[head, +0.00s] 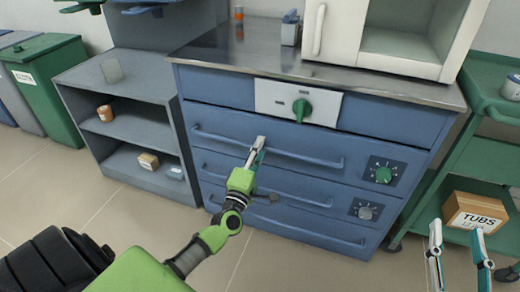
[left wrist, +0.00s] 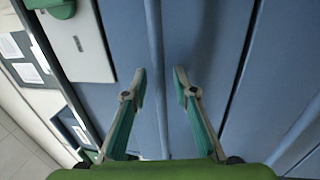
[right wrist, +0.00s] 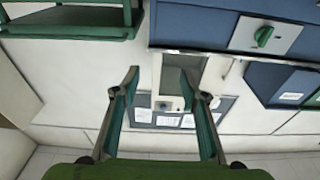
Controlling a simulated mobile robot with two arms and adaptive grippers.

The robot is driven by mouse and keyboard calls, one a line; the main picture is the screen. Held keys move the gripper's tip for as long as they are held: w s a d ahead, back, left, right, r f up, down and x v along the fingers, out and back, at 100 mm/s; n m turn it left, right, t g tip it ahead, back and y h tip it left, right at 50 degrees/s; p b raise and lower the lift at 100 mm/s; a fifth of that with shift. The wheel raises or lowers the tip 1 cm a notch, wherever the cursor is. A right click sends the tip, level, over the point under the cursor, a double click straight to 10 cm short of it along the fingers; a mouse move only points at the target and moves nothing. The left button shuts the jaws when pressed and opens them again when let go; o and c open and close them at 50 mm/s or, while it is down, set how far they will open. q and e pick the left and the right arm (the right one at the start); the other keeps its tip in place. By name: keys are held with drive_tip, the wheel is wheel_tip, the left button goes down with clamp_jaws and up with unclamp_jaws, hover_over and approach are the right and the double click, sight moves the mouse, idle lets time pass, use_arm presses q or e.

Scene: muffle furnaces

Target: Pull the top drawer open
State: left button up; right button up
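The top drawer (head: 225,118) is the uppermost of the blue cabinet's drawers and looks shut. Its long blue bar handle (head: 300,157) runs across the front; in the left wrist view the handle (left wrist: 154,35) is an upright bar. My left gripper (head: 257,143) is at the middle of this handle. In the left wrist view its fingers (left wrist: 160,75) are apart, one on each side of the bar, with gaps showing. My right gripper (head: 457,238) is open and empty at the lower right; its spread fingertips also show in the right wrist view (right wrist: 160,75).
More drawers (head: 290,186) lie below. A panel with a green knob (head: 301,107) is above, and a white furnace (head: 400,45) stands on top. A grey shelf (head: 150,128) is at left. A green cart (head: 478,150) with a cardboard box (head: 474,212) is at right.

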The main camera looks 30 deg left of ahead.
use_arm(q)
drive_tip(key=shift+w, duration=0.2)
use_arm(e)
drive_tip(key=shift+r, duration=0.2)
use_arm(q)
clamp_jaws()
drive_tip(key=shift+s, duration=0.1)
